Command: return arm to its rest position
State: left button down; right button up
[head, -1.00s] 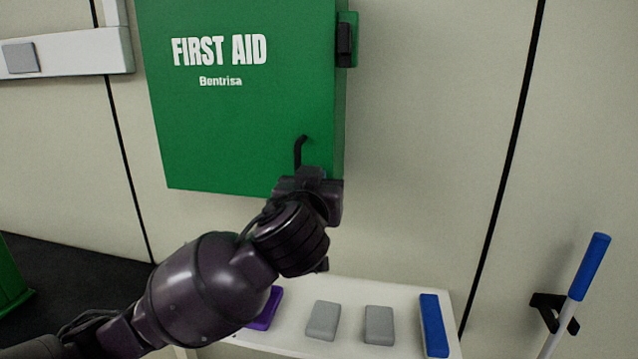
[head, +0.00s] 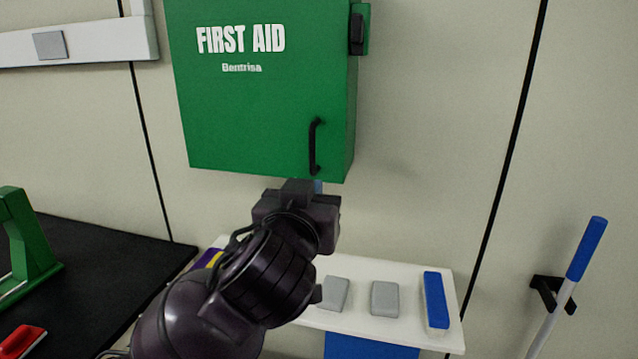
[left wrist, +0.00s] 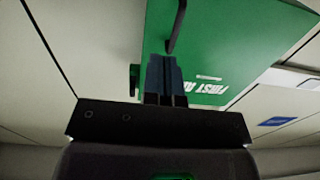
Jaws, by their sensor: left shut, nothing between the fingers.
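My left arm comes in from the lower left in the head view. Its gripper (head: 318,186) is just below the bottom edge of the green first aid cabinet (head: 262,105), under the black door handle (head: 315,146). The fingers are mostly hidden behind the wrist there. In the left wrist view, the gripper's blue fingers (left wrist: 163,72) are together and empty, pointing towards the cabinet (left wrist: 215,50) and its handle (left wrist: 178,25). The cabinet door looks shut. My right gripper does not show.
A white shelf (head: 410,335) below holds two grey blocks (head: 385,298) and a blue-and-white block (head: 436,300). A blue-handled pole (head: 586,250) hangs at the right. A black counter (head: 85,270) with a green stand (head: 28,245) is at the left.

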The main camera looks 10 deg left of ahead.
pick_arm(q)
jog(key=w+d+f+m+h, duration=0.2)
jog(key=w+d+m+h, duration=0.2)
jog(key=m+h, duration=0.35)
jog(key=a+f+y, duration=0.1)
jog(key=a+f, duration=0.2)
jog(key=f, duration=0.4)
jog(key=a+f+n+g+y, duration=0.1)
jog(key=a+f, duration=0.2)
jog(key=f, duration=0.4)
jog(key=a+f+y, duration=0.1)
jog(key=a+f, duration=0.2)
jog(key=f, duration=0.4)
jog(key=s+a+f+n+g+y, duration=0.2)
jog(key=s+a+f, duration=0.3)
jog(key=s+f, duration=0.6)
jog(key=s+a+f+n+g+y, duration=0.2)
jog(key=s+a+f, duration=0.3)
jog(key=s+f, duration=0.6)
jog(key=shift+s+a+f+n+g, duration=0.25)
jog(key=shift+s+f+n+g, duration=0.15)
jog(key=shift+f+n+g, duration=0.55)
jog(key=shift+f+m, duration=0.15)
jog(key=shift+m, duration=0.15)
